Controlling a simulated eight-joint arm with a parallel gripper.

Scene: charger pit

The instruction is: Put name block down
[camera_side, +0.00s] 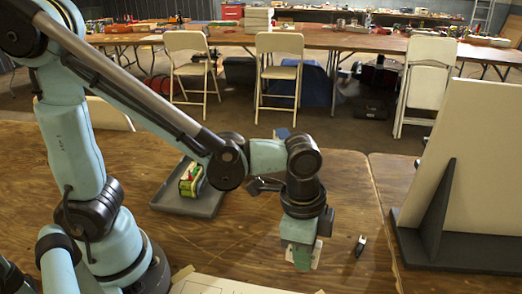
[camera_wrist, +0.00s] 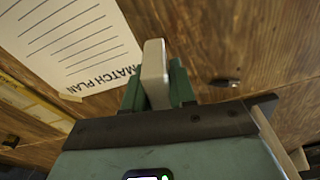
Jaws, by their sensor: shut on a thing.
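The name block (camera_wrist: 154,72) is a pale, rounded, upright-looking slab between the two green fingers of my gripper (camera_wrist: 156,90) in the wrist view. My gripper is shut on it. In the side view my gripper (camera_side: 302,258) points down over the wooden table, and only a pale sliver of the block (camera_side: 318,253) shows beside a finger. A white sheet (camera_wrist: 70,45) with ruled lines and the words MATCH PLAN lies on the table beside the block in the wrist view. Its edge also shows at the bottom of the side view (camera_side: 212,286). I cannot tell whether the block touches the table.
A small dark and silver item (camera_side: 361,245) lies right of my gripper. A grey tray (camera_side: 210,205) with a green and red box (camera_side: 192,179) stands behind left. A white panel (camera_side: 483,150) on a dark base (camera_side: 455,250) stands at right. Bare wood lies between.

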